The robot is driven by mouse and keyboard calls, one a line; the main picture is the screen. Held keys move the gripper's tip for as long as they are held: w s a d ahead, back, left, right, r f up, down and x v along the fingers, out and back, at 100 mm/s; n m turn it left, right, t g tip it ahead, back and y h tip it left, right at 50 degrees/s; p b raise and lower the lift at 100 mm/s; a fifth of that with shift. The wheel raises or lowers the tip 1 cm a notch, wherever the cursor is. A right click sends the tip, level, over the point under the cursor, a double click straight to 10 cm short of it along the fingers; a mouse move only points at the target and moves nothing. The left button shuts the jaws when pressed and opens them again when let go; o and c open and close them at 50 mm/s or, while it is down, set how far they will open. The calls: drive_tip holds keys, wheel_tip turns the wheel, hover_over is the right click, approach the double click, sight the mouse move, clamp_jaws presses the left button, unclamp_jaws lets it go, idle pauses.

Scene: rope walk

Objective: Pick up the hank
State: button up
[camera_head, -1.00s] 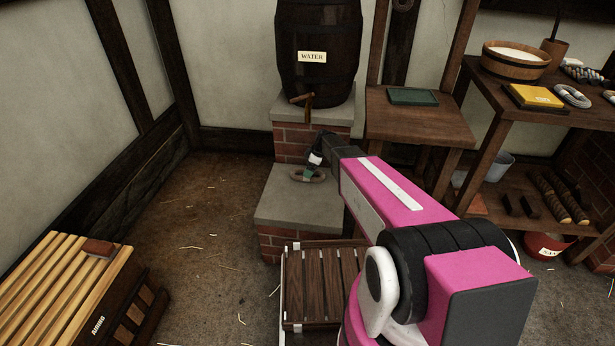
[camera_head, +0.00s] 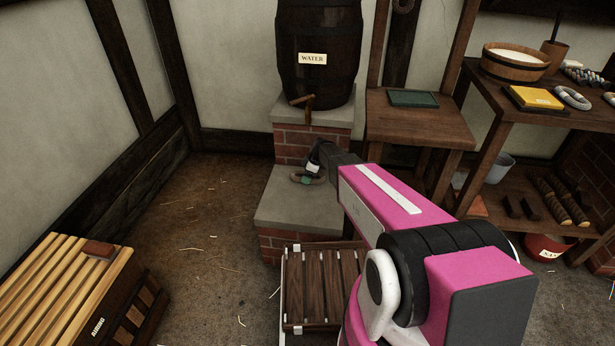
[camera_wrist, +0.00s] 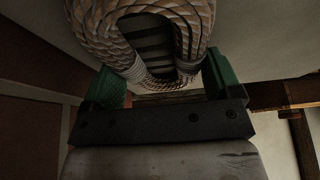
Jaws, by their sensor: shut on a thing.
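The hank (camera_head: 323,180) is a small greyish rope coil at the stone step below the water barrel. In the wrist view the hank (camera_wrist: 95,32) is a thick loop of pale brown twisted strands at the top. My gripper (camera_head: 308,177) reaches down to it from the right. In the wrist view my gripper (camera_wrist: 162,80) has its green-padded fingers on either side of the near part of the loop, shut on it. The fingers and wrist hide part of the hank in the head view. I cannot tell whether it is clear of the step.
The stone step (camera_head: 290,212) lies below the barrel (camera_head: 318,35) and its tap (camera_head: 307,104). A wooden stand (camera_head: 420,125) and shelves are to the right. A slatted rack (camera_head: 320,285) stands in front and an airing rack (camera_head: 45,290) at left. Floor between is open.

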drive_tip(key=shift+r, duration=0.6)
wheel_tip(320, 180, up, 3)
drive_tip(key=shift+f, duration=0.15)
drive_tip(key=s+a+r, duration=0.7)
drive_tip(key=s, duration=0.2)
drive_tip(key=shift+a, duration=0.25)
